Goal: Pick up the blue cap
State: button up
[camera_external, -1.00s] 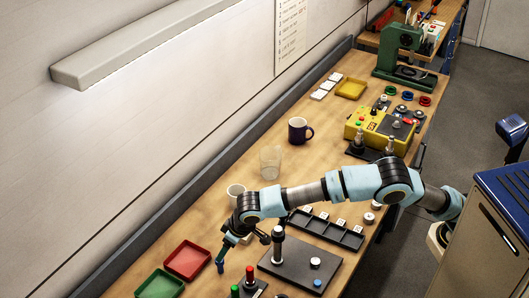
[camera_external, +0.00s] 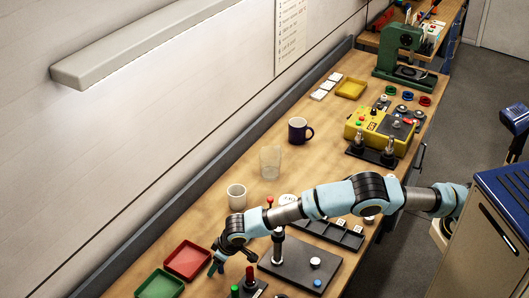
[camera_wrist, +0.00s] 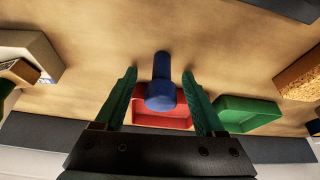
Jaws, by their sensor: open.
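The blue cap (camera_wrist: 161,94) shows in the wrist view as a blue piece with a wide round end and a narrower stem. It lies between my gripper's two green fingers, with a gap on both sides. My gripper (camera_wrist: 160,80) is open and holds nothing. In the external view my gripper (camera_external: 217,266) is low over the bench, just right of the red tray (camera_external: 187,260). There the fingers largely hide the blue piece, and I cannot tell how far above the bench they are.
A green tray (camera_external: 160,285) is left of my gripper. A dark plate (camera_external: 285,268) with a post, a white knob and a small blue knob (camera_external: 317,282) stands to the right. Red and green buttons (camera_external: 249,273) are close by. A white cup (camera_external: 236,197) stands behind.

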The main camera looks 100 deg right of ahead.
grip_shut()
dwell(0.6)
